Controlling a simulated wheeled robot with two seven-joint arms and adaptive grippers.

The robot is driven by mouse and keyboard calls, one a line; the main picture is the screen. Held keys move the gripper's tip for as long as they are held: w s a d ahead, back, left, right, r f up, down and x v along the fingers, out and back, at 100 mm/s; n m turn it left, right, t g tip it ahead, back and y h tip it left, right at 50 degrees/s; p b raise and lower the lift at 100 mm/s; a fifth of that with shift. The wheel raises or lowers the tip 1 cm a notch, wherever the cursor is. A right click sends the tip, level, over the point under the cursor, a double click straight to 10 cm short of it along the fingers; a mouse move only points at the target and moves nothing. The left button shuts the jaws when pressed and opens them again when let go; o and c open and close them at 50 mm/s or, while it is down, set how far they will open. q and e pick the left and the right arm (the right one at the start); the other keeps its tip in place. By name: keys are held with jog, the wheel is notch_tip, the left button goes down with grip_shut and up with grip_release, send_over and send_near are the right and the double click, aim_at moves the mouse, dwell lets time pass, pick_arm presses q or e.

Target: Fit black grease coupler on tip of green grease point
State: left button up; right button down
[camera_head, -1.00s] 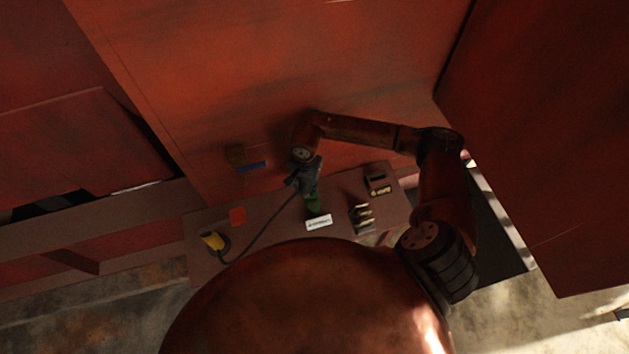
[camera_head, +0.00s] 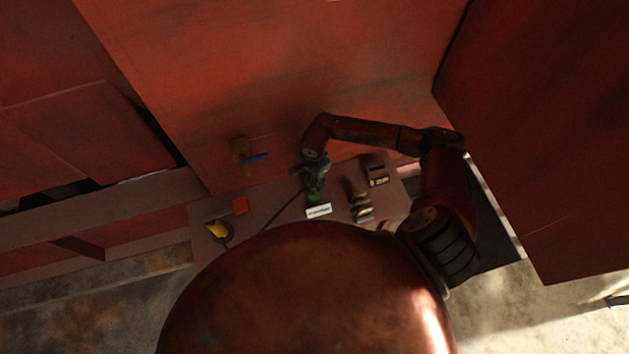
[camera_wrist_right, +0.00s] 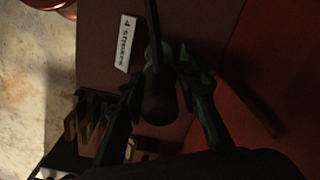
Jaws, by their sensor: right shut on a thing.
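My right gripper (camera_head: 314,180) is at the end of the arm reaching over the brown shelf, just above the white label in the head view. In the right wrist view its fingers (camera_wrist_right: 162,105) are shut on the black grease coupler (camera_wrist_right: 158,98), a dark cylinder with a hose running up from it. The green grease point (camera_head: 316,197) shows as a small green patch between gripper and label. In the wrist view green (camera_wrist_right: 167,50) shows behind the hose, partly hidden by the coupler. I cannot tell whether coupler and tip touch. My left gripper is not in view.
A white label (camera_head: 318,210) lies beside the green point. Brass-coloured fittings (camera_head: 359,203) and a dark block (camera_head: 376,174) stand to the right. A yellow item (camera_head: 217,229), an orange-red square (camera_head: 240,205) and a blue-handled valve (camera_head: 254,157) are to the left. A red wall rises behind.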

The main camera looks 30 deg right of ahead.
jog(key=b, duration=0.4)
send_over(314, 193)
jog(key=shift+d+f, duration=0.1)
jog(key=shift+f, duration=2.5)
jog(key=shift+b, duration=0.9)
jog(key=shift+f+b, duration=1.55)
jog(key=shift+b, duration=0.05)
jog(key=c, duration=1.9)
grip_release()
jog(key=o, duration=0.5)
notch_tip(314, 193, up, 12)
